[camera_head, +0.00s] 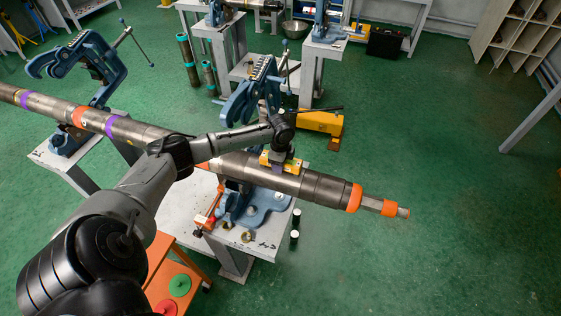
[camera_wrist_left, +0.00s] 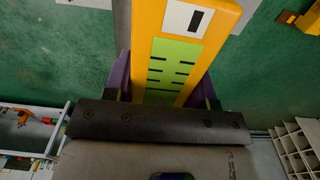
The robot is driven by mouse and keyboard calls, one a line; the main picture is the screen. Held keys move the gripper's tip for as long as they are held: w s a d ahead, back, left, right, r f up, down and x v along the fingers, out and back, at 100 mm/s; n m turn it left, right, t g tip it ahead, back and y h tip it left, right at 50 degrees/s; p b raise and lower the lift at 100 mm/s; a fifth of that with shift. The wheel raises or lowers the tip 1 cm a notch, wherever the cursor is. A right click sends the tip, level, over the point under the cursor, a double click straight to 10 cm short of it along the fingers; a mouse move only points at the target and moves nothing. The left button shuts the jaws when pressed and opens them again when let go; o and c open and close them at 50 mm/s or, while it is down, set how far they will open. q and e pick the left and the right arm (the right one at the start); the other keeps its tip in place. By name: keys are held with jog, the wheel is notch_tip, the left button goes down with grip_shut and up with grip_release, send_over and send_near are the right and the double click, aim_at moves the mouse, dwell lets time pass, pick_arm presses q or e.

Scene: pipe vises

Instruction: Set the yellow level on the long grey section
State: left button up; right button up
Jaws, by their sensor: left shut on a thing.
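The long grey section (camera_head: 232,165) is a thick pipe running from the far left to the centre right, with purple and orange bands. My left gripper (camera_head: 279,162) is shut on the level. In the left wrist view the yellow level (camera_wrist_left: 222,15), with its green face, sits between the purple fingertips (camera_wrist_left: 163,85). My left arm hides part of the pipe. My right gripper is not in view.
Another blue vise (camera_head: 85,60) stands at the left. A white bench (camera_head: 262,238) under the pipe carries a vise base and small parts. An orange table (camera_head: 160,250) holds red and green discs. The green floor at the right is clear.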

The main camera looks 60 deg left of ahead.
pick_arm(q)
jog(key=shift+p, duration=0.45)
dwell(0.6)
jog(key=shift+f, duration=0.1)
dwell(0.7)
jog(key=shift+f, duration=0.35)
jog(key=o, duration=1.3)
jog(key=shift+c, duration=0.2)
jog(key=shift+r, duration=0.15)
